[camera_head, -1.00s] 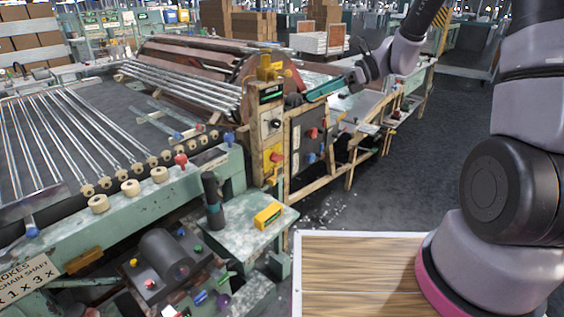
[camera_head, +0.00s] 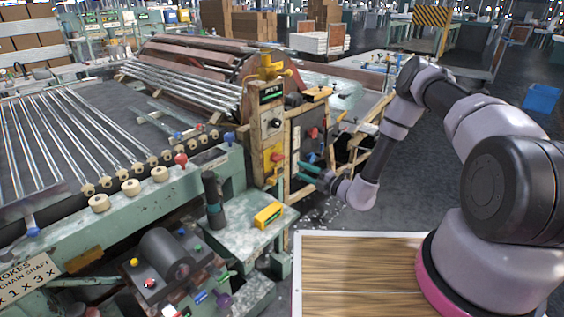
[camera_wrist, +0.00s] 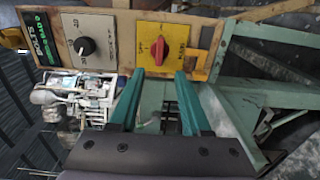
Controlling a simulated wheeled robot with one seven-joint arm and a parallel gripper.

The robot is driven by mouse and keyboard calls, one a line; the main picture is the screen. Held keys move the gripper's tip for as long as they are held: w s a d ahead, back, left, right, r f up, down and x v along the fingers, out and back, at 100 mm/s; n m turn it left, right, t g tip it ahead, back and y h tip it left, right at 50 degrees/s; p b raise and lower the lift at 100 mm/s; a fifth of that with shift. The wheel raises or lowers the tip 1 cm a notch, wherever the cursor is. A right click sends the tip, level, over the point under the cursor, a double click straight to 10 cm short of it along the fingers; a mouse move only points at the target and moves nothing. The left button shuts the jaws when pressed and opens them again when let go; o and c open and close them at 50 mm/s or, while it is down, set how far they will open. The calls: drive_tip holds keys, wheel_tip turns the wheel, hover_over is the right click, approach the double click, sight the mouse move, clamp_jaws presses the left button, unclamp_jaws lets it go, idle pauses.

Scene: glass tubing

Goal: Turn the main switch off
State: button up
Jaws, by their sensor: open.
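The main switch is a red rotary knob (camera_wrist: 158,50) on a yellow plate (camera_wrist: 176,34), seen in the wrist view at the top middle. In the head view the red knob (camera_head: 277,157) sits low on the upright control post. My gripper (camera_wrist: 158,76) is open, with its two teal fingers pointing at the yellow plate, one on each side of the knob's line. The fingers look short of the knob, with nothing between them. In the head view my gripper (camera_head: 299,170) is just right of the post.
A black dial (camera_wrist: 85,46) on a light plate and a green display (camera_wrist: 40,37) share the panel. A dark box with red and blue knobs (camera_head: 311,133) stands beside the post. A green bench with a yellow block (camera_head: 268,215) lies in front.

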sight(281, 160)
drive_tip(key=x, duration=1)
drive_tip(key=shift+w+a, duration=0.15)
clamp_jaws()
